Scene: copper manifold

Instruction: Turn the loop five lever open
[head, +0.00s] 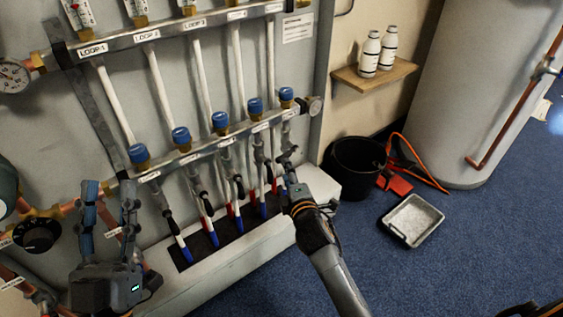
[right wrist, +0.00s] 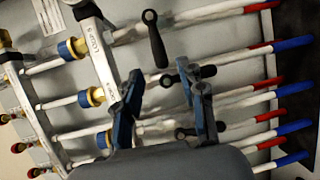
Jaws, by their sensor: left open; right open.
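The loop five lever (right wrist: 155,40) is black and lies across its pipe in the right wrist view. My right gripper (right wrist: 166,76) is open and empty, with the lever's near end showing just beyond and between its fingertips. Whether they touch is unclear. In the head view the right gripper (head: 289,165) is at the right end of the lower manifold (head: 215,143) and partly hides this lever. My left gripper (head: 109,187) is open and empty, with fingers up, in front of the panel at the left.
Neighbouring black levers (right wrist: 187,76) lie along their pipes, close to my right fingers. A black bucket (head: 357,167) and grey tray (head: 412,220) stand on the floor to the right.

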